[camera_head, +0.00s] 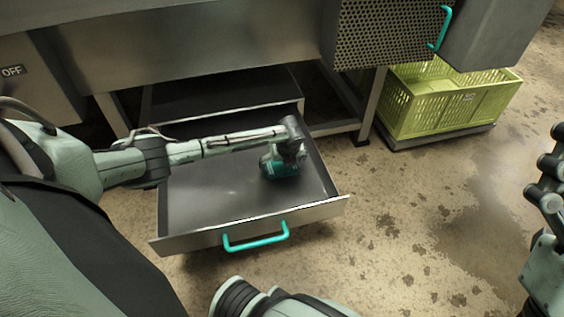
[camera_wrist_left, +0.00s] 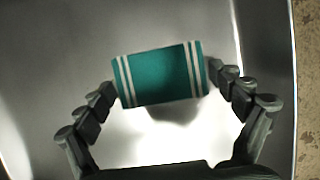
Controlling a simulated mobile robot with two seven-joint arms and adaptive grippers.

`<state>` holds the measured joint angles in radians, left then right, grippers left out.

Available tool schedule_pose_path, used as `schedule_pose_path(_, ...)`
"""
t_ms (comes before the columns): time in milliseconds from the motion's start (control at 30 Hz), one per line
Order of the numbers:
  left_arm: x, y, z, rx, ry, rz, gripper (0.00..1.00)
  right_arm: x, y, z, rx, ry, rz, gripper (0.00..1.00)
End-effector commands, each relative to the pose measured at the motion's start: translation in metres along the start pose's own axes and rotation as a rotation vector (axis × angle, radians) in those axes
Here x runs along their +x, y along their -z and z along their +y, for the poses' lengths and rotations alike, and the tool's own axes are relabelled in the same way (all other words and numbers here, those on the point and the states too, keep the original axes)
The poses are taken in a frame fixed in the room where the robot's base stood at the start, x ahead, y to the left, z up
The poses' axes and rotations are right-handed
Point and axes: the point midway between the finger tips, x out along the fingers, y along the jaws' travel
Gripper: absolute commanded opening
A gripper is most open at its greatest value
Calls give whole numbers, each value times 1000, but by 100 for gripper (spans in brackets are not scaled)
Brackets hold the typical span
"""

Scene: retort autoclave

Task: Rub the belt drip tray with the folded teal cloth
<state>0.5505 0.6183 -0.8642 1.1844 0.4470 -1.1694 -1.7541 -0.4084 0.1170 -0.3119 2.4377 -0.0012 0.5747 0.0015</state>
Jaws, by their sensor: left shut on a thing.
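The belt drip tray (camera_head: 215,195) is a shallow grey metal drawer, pulled out from under the machine, with a teal handle (camera_head: 255,241) on its front. My left gripper (camera_head: 284,160) reaches over the tray's right half and is shut on the folded teal cloth (camera_head: 279,168). In the left wrist view the cloth (camera_wrist_left: 160,75) shows white stripes near both ends and sits between the two fingertips (camera_wrist_left: 162,82). A shadow lies on the tray under it; I cannot tell if it touches the metal. My right gripper (camera_head: 549,185) is partly in view at the right edge, its opening unclear.
A yellow-green crate (camera_head: 445,105) stands on a low base at the back right. A perforated metal panel (camera_head: 385,35) and the machine's frame legs (camera_head: 370,105) are above and behind the tray. The stained floor (camera_head: 420,230) to the right is open.

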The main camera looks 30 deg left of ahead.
Motion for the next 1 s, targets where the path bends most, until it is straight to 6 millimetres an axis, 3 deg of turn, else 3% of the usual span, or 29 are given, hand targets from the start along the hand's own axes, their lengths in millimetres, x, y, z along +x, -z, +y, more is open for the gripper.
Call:
schedule_pose_path(533,5,2,3,0,-1,0,62,0,0,0,0,0,0,100)
schedule_pose_path(1000,3,1,40,0,-1,0,62,26,16,-1,0,0,0,100)
